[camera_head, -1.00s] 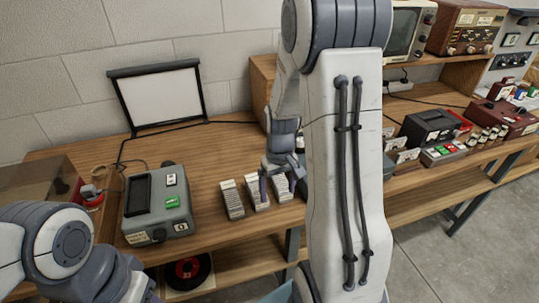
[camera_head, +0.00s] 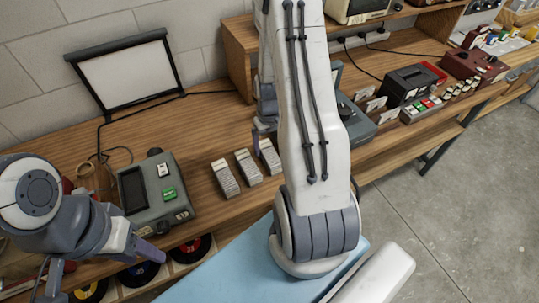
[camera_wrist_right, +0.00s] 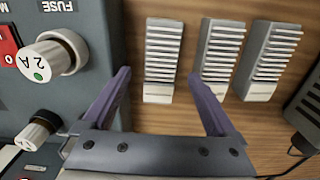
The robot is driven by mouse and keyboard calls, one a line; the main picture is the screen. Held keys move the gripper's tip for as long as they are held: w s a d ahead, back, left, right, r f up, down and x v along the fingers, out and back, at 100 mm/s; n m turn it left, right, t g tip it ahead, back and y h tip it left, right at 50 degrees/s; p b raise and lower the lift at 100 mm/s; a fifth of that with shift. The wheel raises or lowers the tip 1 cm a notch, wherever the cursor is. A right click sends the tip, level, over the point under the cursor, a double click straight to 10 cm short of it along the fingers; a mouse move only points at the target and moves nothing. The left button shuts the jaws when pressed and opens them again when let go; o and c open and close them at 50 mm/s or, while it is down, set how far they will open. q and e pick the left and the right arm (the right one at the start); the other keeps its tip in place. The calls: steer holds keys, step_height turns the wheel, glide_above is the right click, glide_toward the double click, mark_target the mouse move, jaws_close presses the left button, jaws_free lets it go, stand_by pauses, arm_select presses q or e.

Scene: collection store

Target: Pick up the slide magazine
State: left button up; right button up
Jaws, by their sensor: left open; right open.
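Three grey slide magazines with rows of pale slides stand side by side on the wooden bench: left (camera_head: 225,179), middle (camera_head: 248,168) and right (camera_head: 269,156). My right gripper (camera_head: 262,130) is at the back end of the right one, largely hidden by my arm. In the right wrist view my right gripper (camera_wrist_right: 162,80) is open, its purple fingers either side of the near end of the leftmost magazine (camera_wrist_right: 163,55). Its right finger is close to the neighbouring magazine (camera_wrist_right: 220,52); contact is unclear. My left gripper (camera_head: 102,272) is open and empty at the lower left.
A grey device (camera_head: 155,192) with a green button stands left of the magazines, a grey box (camera_head: 358,122) to their right. In the wrist view a grey casing with a fuse knob (camera_wrist_right: 52,58) is close beside the left finger. Records (camera_head: 140,274) fill the lower shelf.

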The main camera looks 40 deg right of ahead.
mark_target(270, 153)
steer(key=shift+s+a+f+p, duration=0.1)
steer(key=shift+f+p, duration=0.4)
steer(key=shift+f, duration=1.45)
steer(key=c, duration=1.5)
jaws_close()
steer(key=shift+r, duration=0.15)
